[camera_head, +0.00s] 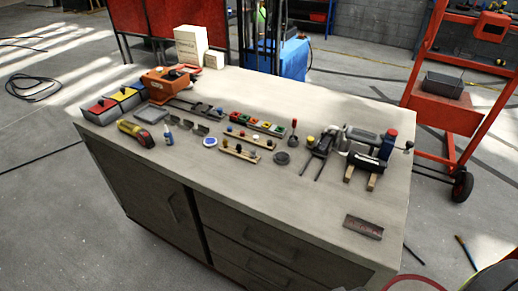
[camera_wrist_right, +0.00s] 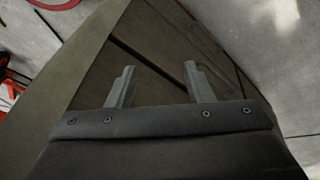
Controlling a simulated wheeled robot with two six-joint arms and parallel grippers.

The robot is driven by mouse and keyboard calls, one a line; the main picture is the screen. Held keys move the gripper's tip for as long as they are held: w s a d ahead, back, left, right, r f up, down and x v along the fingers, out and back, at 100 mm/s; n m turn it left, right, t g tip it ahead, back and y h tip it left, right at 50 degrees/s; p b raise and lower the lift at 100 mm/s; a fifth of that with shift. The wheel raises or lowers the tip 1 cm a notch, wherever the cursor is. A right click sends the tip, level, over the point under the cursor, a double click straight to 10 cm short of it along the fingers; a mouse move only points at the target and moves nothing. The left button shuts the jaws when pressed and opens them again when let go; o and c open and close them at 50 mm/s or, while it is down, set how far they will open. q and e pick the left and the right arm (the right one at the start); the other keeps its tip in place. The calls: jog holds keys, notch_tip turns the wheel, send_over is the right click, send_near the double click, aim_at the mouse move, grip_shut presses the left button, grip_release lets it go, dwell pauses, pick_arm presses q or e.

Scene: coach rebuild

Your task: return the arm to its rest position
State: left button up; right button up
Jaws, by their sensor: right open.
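My right gripper (camera_wrist_right: 160,70) shows in the right wrist view with its two grey fingers apart and nothing between them. Behind the fingers is the dark front of the grey workbench (camera_wrist_right: 150,40), with seams between its panels. How far the fingers are from that front I cannot tell. Neither arm shows in the head view, and my left gripper is in no view. The workbench (camera_head: 270,195) stands in the middle of the head view, with drawers and a door on its near side.
On the bench are a vise (camera_head: 365,155), an orange tool (camera_head: 165,80), a yellow tool (camera_head: 135,131), several small parts and a dark plate (camera_head: 363,227). The front right bench top is mostly clear. A red trolley (camera_head: 440,105) stands at right. A cable (camera_head: 30,88) lies on the floor.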

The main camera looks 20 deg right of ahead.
jog(key=s+f+b, duration=0.2)
jog(key=s+f, duration=0.1)
jog(key=f, duration=0.6)
jog(key=s+f+b, duration=0.1)
jog(key=s+f, duration=0.2)
jog(key=f, duration=0.7)
jog(key=s+a+f+g+b, duration=0.1)
jog(key=s+f+b, duration=0.2)
jog(key=s+f, duration=0.8)
jog(key=shift+g+y, duration=0.3)
